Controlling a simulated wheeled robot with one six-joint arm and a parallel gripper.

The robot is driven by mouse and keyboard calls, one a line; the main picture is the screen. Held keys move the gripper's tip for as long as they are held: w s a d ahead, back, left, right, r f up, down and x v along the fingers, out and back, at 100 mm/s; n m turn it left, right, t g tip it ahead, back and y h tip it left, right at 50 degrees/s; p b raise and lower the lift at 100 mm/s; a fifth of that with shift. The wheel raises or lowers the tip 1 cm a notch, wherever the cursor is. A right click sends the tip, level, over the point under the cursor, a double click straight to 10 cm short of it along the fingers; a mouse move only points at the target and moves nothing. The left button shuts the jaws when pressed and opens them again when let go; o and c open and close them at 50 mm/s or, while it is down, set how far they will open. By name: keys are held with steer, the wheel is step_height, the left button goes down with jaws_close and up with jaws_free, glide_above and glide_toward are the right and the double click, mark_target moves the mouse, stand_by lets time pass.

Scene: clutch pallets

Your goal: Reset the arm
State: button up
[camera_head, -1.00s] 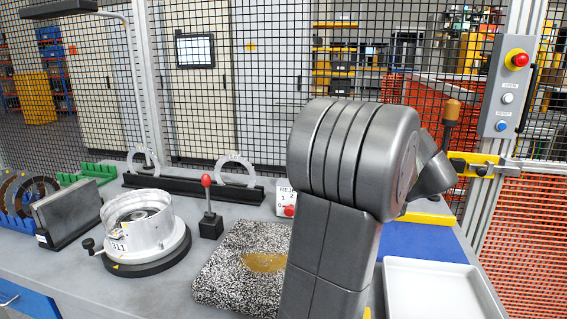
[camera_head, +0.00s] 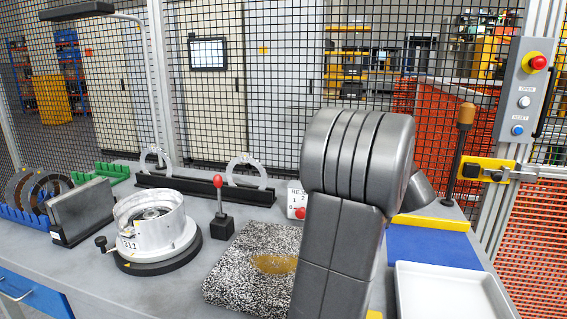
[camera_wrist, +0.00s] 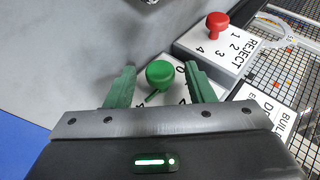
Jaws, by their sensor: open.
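My arm rises at the right of centre in the head view, bent at a thick grey joint. My gripper is hidden behind it there. In the wrist view my gripper (camera_wrist: 159,69) has its two green fingers spread apart, with nothing clamped. A round green knob (camera_wrist: 160,73) on a white marked box shows between the fingers, with visible gaps on both sides. A red knob (camera_wrist: 217,24) stands on the neighbouring REJECT box (camera_wrist: 225,48), beyond the right finger.
A speckled block (camera_head: 235,285) lies left of my arm. A round metal housing (camera_head: 153,228) and a red-knobbed lever (camera_head: 219,195) stand further left. A white tray (camera_head: 450,290) and blue mat (camera_head: 430,245) lie right. Mesh fence (camera_head: 270,100) closes the back.

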steer(key=p+v, duration=0.1)
steer(key=v, duration=1.2)
steer(key=b+x, duration=0.1)
steer(key=x, duration=1.2)
steer(key=shift+w+a, duration=0.1)
steer(key=shift+a, duration=0.1)
steer(key=shift+r+g+h+p, duration=0.2)
steer(key=shift+g+h+p, duration=0.15)
steer(key=shift+h, duration=0.35)
steer(key=shift+a+n+g+h, duration=0.2)
steer(key=shift+n+g+h, duration=0.25)
steer(key=shift+h, duration=0.65)
steer(key=shift+a+n+h, duration=0.1)
steer(key=shift+n+h, duration=0.15)
steer(key=shift+h, duration=0.75)
steer(key=shift+w+a+f+n+g+h+b, duration=0.15)
steer(key=shift+g+h+b, duration=0.15)
steer(key=shift+h+b, duration=0.3)
steer(key=shift+s+a+r+n+g+h+b, duration=0.15)
steer(key=shift+g+h+b, duration=0.15)
steer(key=shift+h+b, duration=0.3)
steer(key=shift+w+r, duration=0.1)
steer(key=shift+r, duration=0.05)
steer(key=p+v, duration=0.2)
steer(key=v, duration=0.9)
steer(key=shift+r, duration=0.3)
steer(key=shift+f, duration=0.1)
